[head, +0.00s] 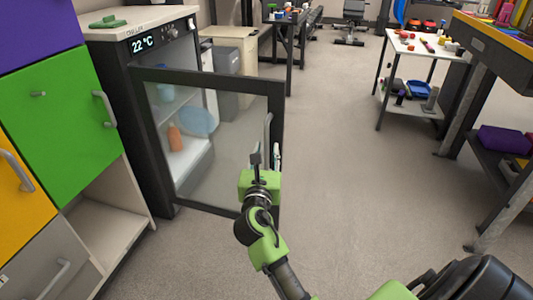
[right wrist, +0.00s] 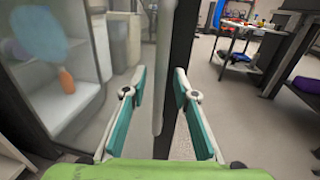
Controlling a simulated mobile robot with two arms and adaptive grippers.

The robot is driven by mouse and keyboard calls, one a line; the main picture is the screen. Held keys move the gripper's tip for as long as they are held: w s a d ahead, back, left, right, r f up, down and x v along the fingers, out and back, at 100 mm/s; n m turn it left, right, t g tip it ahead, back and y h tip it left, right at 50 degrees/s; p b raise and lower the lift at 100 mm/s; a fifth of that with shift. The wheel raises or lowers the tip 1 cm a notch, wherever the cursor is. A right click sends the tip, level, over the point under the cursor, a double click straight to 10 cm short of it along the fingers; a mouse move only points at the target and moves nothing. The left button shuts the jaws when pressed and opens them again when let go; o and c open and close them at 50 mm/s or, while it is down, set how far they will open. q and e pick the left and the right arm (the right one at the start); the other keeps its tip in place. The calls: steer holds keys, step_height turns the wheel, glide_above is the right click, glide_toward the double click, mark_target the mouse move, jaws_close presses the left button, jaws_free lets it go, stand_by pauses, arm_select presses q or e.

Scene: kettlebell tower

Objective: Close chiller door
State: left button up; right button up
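The chiller (head: 150,110) stands at the left with a lit "22 °C" display. Its black-framed glass door (head: 212,125) stands open, swung out into the room. The door's grey vertical handle (head: 268,132) is near its free edge; it also shows in the right wrist view (right wrist: 160,70). My right gripper (head: 266,157) is at this free edge. In the right wrist view its fingers (right wrist: 158,95) are spread apart, with the handle and black door frame (right wrist: 180,50) showing between them. I cannot tell whether the fingers touch the door. My left gripper is out of view.
An orange bottle (head: 174,137) stands inside the chiller. Green and purple drawers are left of it. A white table (head: 425,45) with small items and a workbench (head: 490,50) stand at the right. The floor (head: 350,170) between is clear.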

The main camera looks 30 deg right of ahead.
steer(key=shift+w+d, duration=0.35)
steer(key=shift+w, duration=0.1)
jaws_close()
steer(key=shift+d+r, duration=0.1)
